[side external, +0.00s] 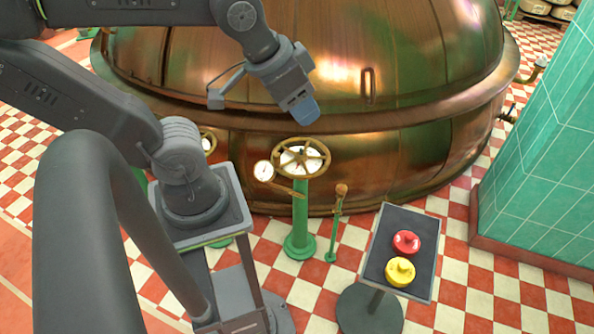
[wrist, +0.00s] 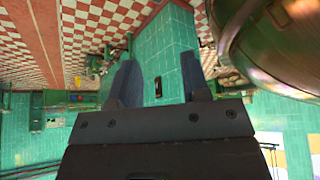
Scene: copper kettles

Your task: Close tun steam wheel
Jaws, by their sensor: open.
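A brass handwheel (side external: 301,157) with spokes sits on top of a green post (side external: 300,215) in front of the copper kettle in the side view. My gripper (side external: 304,110) is above the wheel in the picture, apart from it, with its bluish finger end pointing down and right. In the wrist view my gripper (wrist: 160,80) shows two dark fingers spread apart with nothing between them. The wheel does not show in the wrist view. A round white gauge (side external: 263,170) is beside the wheel on its left.
The copper kettle (side external: 400,160) fills the back. A lever with a brass knob (side external: 341,190) stands right of the post. A dark stand (side external: 410,225) carries a red knob (side external: 406,241) and a yellow knob (side external: 400,271). A teal tiled pillar (side external: 545,160) is at right.

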